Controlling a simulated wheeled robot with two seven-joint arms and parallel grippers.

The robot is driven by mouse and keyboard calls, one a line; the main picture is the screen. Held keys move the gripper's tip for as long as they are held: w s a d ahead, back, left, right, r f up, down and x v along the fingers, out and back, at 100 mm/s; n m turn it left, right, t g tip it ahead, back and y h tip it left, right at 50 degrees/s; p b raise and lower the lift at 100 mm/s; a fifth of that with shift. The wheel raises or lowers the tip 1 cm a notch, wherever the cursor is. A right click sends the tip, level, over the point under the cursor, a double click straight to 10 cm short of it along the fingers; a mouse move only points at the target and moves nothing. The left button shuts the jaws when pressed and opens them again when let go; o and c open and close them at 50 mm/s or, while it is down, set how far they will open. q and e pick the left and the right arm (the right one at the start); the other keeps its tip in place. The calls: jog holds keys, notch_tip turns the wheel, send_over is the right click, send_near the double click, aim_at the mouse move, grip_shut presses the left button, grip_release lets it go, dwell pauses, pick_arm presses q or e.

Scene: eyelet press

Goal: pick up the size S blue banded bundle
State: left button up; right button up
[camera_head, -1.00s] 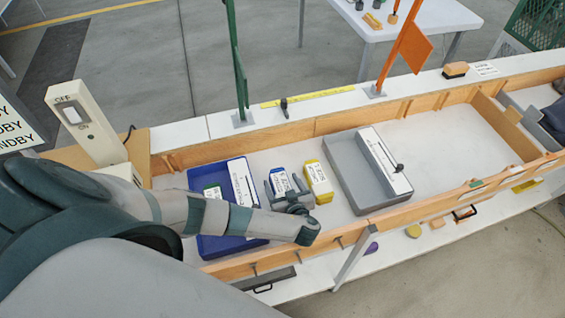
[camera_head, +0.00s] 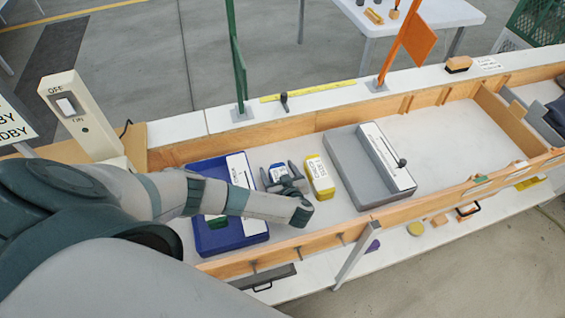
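The blue banded bundle (camera_head: 277,171) has a white label and lies on the white bench floor between the blue tray and a yellow bundle. My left gripper (camera_head: 281,177) is over it, its fingers apart on either side of the bundle. The gripper body hides the near part of the bundle, and I see no clear contact between fingers and bundle. The label is too small to read for size. My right gripper is not in view.
A yellow labelled bundle (camera_head: 320,177) stands close to the right of the gripper. The blue tray (camera_head: 243,239), with a green bundle (camera_head: 217,222), lies partly under my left arm. A grey tray (camera_head: 351,172) is farther right. Wooden rails (camera_head: 349,233) edge the bench.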

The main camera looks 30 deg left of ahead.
pick_arm(q)
jog(key=c, duration=1.3)
jog(key=shift+r, duration=0.2)
jog(key=shift+r, duration=0.55)
notch_tip(320, 180, up, 2)
jog(key=shift+b, duration=0.55)
jog(key=shift+w+d+r+b, duration=0.85)
jog(key=shift+w+r, duration=0.4)
jog(key=shift+w, duration=0.5)
jog(key=shift+w+d+r+b, duration=0.9)
jog(key=shift+w+r, duration=0.4)
jog(key=shift+w, duration=0.45)
jog(key=shift+w+d+r+b, duration=0.85)
jog(key=shift+w+r, duration=0.4)
jog(key=shift+w, duration=0.5)
